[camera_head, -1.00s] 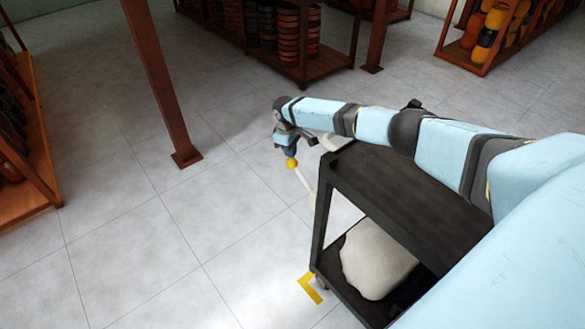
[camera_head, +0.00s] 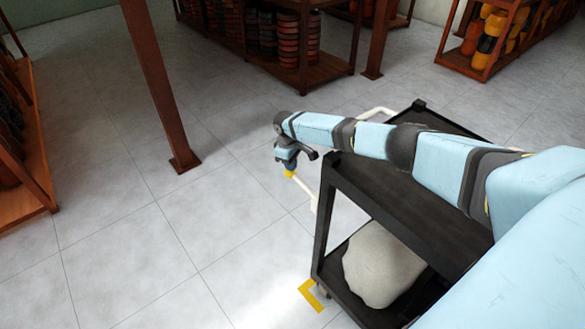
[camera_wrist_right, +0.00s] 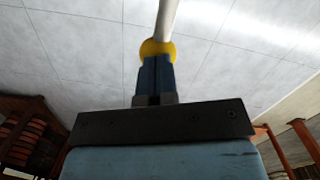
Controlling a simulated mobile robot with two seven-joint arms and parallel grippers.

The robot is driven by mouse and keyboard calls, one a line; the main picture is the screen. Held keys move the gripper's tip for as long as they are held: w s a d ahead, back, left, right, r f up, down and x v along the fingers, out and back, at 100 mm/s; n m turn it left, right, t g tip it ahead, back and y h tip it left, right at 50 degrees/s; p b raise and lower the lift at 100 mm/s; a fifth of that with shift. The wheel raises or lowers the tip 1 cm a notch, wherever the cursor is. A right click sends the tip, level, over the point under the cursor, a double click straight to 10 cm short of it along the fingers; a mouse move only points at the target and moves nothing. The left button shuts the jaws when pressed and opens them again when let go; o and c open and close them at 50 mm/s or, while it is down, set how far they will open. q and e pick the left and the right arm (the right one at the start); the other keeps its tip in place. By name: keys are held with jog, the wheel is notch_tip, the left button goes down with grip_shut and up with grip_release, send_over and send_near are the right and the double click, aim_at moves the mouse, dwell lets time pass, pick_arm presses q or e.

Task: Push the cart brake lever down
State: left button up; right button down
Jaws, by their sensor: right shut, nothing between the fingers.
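The cart's brake lever is a pale rod (camera_head: 302,187) with a yellow knob (camera_head: 290,174) at its end, sticking out to the left of the dark cart (camera_head: 330,215). My right gripper (camera_head: 288,166) reaches over the cart and points down onto the knob. Its blue fingers are shut with nothing between them, and their tips appear to touch the knob from above. In the right wrist view, the shut fingertips (camera_wrist_right: 155,62) meet the yellow knob (camera_wrist_right: 158,47), with the pale rod (camera_wrist_right: 167,18) beyond. The fingers hide part of the knob. My left gripper is not in view.
A pale sack-like lump (camera_head: 378,265) lies on the cart's lower shelf. A yellow floor mark (camera_head: 310,296) is by the cart's near corner. A brown post (camera_head: 160,85) and drum racks (camera_head: 300,80) stand beyond. The floor left of the cart is clear.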

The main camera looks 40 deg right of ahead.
jog(key=shift+f, duration=0.85)
jog(key=shift+r, duration=0.1)
jog(key=shift+w+a+b, duration=0.2)
jog(key=shift+w+b, duration=0.2)
jog(key=shift+b, duration=0.2)
jog(key=shift+w+a+r+b, duration=0.2)
jog(key=shift+w+r+b, duration=0.1)
jog(key=shift+w, duration=0.2)
jog(key=shift+w+a+r+b, duration=0.2)
jog(key=shift+w+r+b, duration=0.05)
jog(key=shift+w, duration=0.2)
